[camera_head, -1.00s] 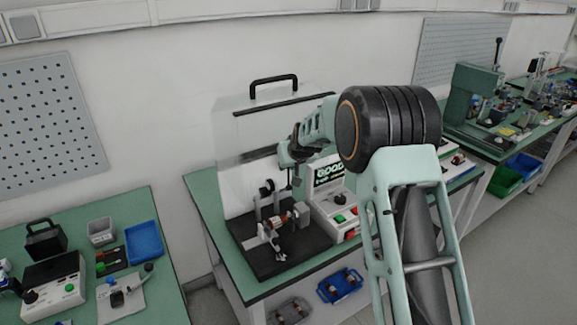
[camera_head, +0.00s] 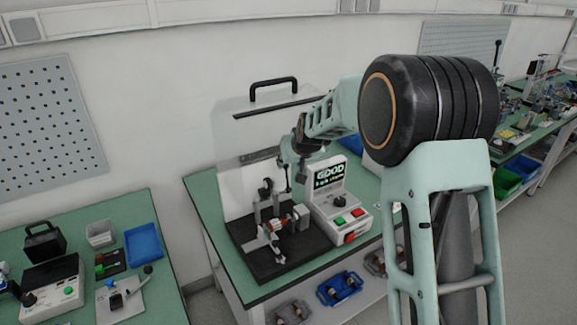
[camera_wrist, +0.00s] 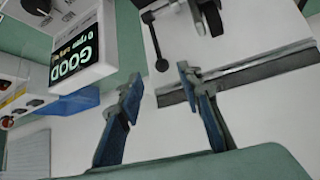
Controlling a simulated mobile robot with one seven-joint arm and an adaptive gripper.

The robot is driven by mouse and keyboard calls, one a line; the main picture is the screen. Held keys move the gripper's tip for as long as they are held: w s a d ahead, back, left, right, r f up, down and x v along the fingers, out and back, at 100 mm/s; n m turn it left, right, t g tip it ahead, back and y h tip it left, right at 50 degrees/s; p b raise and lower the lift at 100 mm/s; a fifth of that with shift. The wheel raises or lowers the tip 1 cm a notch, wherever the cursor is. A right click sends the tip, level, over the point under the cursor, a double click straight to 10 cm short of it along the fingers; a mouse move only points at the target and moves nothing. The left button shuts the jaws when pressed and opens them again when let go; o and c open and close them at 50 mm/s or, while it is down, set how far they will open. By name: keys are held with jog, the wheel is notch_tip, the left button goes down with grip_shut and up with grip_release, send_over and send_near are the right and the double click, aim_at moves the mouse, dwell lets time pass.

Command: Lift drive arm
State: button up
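The test fixture stands on a black base plate (camera_head: 262,262) on a green bench. It holds a copper-wound stator (camera_head: 281,224) between metal uprights. A black wheel (camera_head: 265,188) sits at its back; a wheel (camera_wrist: 210,18) also shows at the top of the wrist view. A thin lever with a black ball end (camera_wrist: 162,65) lies beyond the fingertips in the wrist view; I cannot tell whether it is the drive arm. My gripper (camera_wrist: 160,76) is open and empty, its blue-grey fingers apart. In the head view my gripper (camera_head: 292,178) hangs above the fixture's back, beside the console.
The console (camera_head: 345,212) right of the fixture shows GOOD in green. A clear panel with a black handle (camera_head: 273,88) stands behind. A blue tray (camera_head: 340,288) with parts is on the shelf below. Another bench (camera_head: 165,290) stands at left.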

jog(key=shift+v, duration=2.55)
